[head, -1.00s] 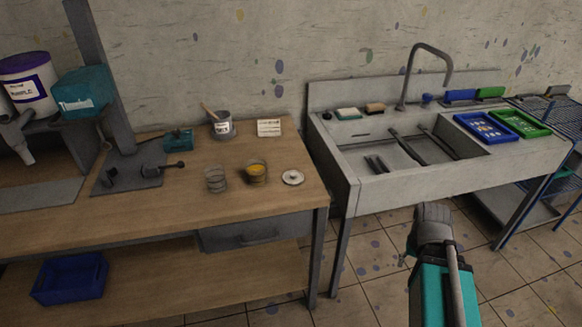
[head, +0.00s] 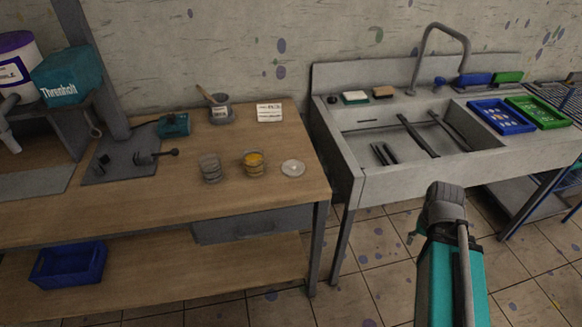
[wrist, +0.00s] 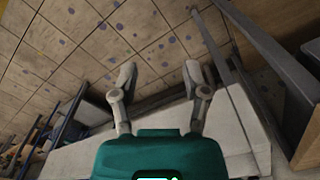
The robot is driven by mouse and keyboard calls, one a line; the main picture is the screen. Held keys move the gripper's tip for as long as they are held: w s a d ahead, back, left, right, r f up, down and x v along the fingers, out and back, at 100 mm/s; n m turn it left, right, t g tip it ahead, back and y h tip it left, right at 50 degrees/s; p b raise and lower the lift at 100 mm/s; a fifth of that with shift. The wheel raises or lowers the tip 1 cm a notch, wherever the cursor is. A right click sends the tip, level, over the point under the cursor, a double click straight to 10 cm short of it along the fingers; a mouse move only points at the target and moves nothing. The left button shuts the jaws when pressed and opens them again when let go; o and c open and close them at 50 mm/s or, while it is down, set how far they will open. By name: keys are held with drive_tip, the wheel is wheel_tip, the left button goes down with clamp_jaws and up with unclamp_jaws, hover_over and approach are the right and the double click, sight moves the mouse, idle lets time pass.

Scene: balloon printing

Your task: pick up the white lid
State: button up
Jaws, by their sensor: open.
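The white lid (head: 293,168) is a small round disc with a knob-like centre. It lies flat on the wooden workbench near its right front corner, just right of a glass jar with yellow contents (head: 254,163). My arm shows at the lower right of the head view, in front of the sink and well away from the lid. In the wrist view my gripper (wrist: 158,80) has its two fingers spread apart with nothing between them, over the tiled floor. The lid does not show in the wrist view.
An empty glass jar (head: 210,168) stands left of the yellow one. A tin with a brush (head: 220,110) and a white card (head: 269,112) stand behind. The sink (head: 375,180) is to the right, across a narrow gap. The bench front (head: 200,210) is clear.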

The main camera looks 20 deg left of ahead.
sight(295, 172)
drive_tip(key=o, duration=0.4)
drive_tip(key=shift+w+a+r, duration=0.2)
drive_tip(key=shift+w+a, duration=0.05)
drive_tip(key=shift+o, duration=0.2)
drive_tip(key=w+a+r+m+p, duration=0.1)
drive_tip(key=w+a+r+p, duration=0.2)
drive_tip(key=w+a, duration=0.1)
drive_tip(key=shift+w+a+m, duration=0.25)
drive_tip(key=shift+a+m, duration=0.05)
drive_tip(key=shift+a, duration=0.1)
drive_tip(key=w+a+r+m+p, duration=0.2)
drive_tip(key=a+r+p, duration=0.2)
drive_tip(key=a, duration=0.7)
drive_tip(key=w+a+r+m+t+p, duration=0.1)
drive_tip(key=w+a+r+m+p, duration=0.1)
drive_tip(key=a, duration=1)
drive_tip(key=w+a+r+m+t+p, duration=0.1)
drive_tip(key=w+a+r+m+p, duration=0.2)
drive_tip(key=a, duration=0.9)
wheel_tip(295, 172, up, 3)
drive_tip(key=w+p, duration=0.1)
drive_tip(key=p, duration=0.2)
drive_tip(key=shift+a, duration=0.2)
drive_tip(key=shift+w+f, duration=0.1)
drive_tip(key=shift+f, duration=0.1)
